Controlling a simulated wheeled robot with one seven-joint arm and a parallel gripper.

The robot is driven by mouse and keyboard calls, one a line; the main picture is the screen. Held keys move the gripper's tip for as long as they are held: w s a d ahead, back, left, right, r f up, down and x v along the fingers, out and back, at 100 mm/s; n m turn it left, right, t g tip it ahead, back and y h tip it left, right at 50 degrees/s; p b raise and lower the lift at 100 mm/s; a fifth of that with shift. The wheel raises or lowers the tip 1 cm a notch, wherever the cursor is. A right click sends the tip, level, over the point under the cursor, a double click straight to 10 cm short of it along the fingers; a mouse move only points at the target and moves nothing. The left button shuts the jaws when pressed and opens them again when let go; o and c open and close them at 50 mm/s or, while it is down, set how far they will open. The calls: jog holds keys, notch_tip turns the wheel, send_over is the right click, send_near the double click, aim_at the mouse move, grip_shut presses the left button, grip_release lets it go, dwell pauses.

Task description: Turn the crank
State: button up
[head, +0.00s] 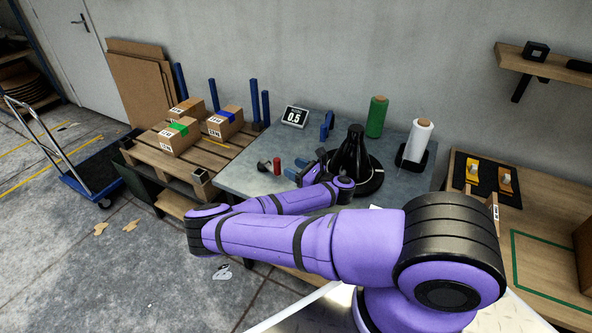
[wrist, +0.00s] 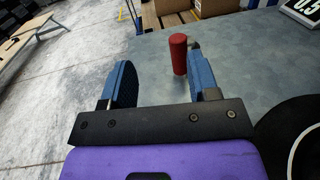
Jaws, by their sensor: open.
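The crank's upright red handle (head: 277,166) is at the left part of the grey worktop, beside a small dark knob-like part (head: 263,166). In the wrist view, the red handle (wrist: 179,54) stands just ahead of the right finger, and the finger partly hides a dark piece behind it. My gripper (head: 299,168) is open and empty, to the right of the handle in the head view. In the wrist view, my gripper (wrist: 160,72) shows its two blue fingers wide apart. The handle appears nearer the right finger; I cannot tell whether they touch. The crank's arm is mostly hidden.
A black cone on a round base (head: 353,152) stands close to the right of my gripper. A display reading 0.5 (head: 295,116), green (head: 376,116) and white (head: 418,139) spools stand farther back. A pallet with boxes (head: 178,140) is at the left.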

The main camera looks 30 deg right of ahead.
jog(key=shift+s+a+r, duration=0.1)
jog(key=shift+s, duration=0.25)
